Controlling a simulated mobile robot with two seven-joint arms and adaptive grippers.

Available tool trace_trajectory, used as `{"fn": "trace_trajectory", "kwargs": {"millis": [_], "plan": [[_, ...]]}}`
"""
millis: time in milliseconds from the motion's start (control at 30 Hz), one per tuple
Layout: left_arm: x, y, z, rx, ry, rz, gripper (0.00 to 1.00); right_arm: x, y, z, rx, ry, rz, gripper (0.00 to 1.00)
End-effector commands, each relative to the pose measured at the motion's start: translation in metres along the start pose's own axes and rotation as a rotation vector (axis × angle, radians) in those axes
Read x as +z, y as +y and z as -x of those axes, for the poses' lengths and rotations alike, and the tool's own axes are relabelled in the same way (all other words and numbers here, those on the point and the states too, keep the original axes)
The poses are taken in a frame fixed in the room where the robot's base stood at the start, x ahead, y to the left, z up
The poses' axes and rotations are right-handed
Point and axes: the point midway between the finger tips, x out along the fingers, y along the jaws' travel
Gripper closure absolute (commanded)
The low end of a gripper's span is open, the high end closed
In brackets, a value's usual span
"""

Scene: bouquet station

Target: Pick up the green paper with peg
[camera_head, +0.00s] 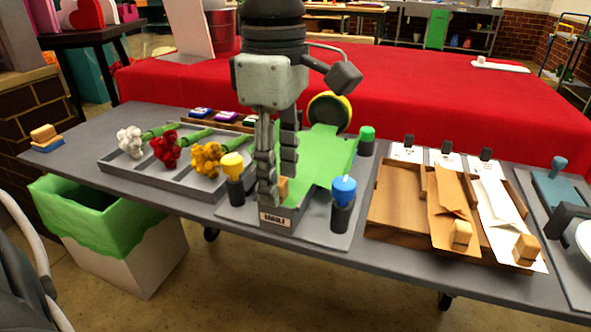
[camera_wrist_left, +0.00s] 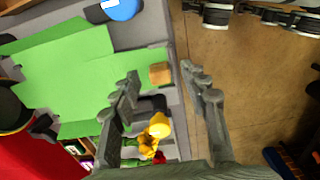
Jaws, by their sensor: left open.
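The green paper (camera_head: 325,155) lies on the grey assembly tray in the middle of the table, and fills much of the left wrist view (camera_wrist_left: 60,75). A small wooden peg block (camera_head: 284,188) sits at its near end, close to the tray's front label. In the left wrist view the peg (camera_wrist_left: 160,73) appears between my open fingertips. My left gripper (camera_head: 278,190) points down over the paper's near left side, with its fingers apart. Its fingers partly hide the peg in the head view. Whether they touch the peg I cannot tell. My right gripper does not clearly show.
Yellow (camera_head: 232,166), blue (camera_head: 344,190) and green (camera_head: 367,135) knobbed posts stand around the tray. A flower tray (camera_head: 128,180) is to the left. Brown paper (camera_head: 450,205) and white paper (camera_head: 497,205) with pegs lie to the right. A green-lined bin (camera_head: 110,215) stands below.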

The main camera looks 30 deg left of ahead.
Motion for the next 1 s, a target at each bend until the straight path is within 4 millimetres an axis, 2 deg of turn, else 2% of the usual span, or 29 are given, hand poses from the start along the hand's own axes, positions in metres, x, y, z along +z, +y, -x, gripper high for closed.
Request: {"fn": "trace_trajectory", "kwargs": {"millis": [233,600,867,1000], "plan": [[0.0000,0.0000,-0.0026,0.000,-0.001,0.001,0.55,-0.0001,-0.0006,0.0000,-0.001,0.000,0.000,0.52],[0.0001,0.0001,-0.0024,0.000,-0.001,0.000,1.00,-0.0001,-0.0007,0.0000,-0.001,0.001,0.000,0.52],[0.0001,0.0003,-0.0015,0.001,-0.001,0.000,1.00,-0.0002,-0.0005,-0.0001,-0.001,0.001,0.000,0.52],[0.0002,0.0008,0.0050,0.003,-0.001,0.000,1.00,-0.0001,-0.0004,-0.0004,0.000,0.001,-0.001,0.52]]}}
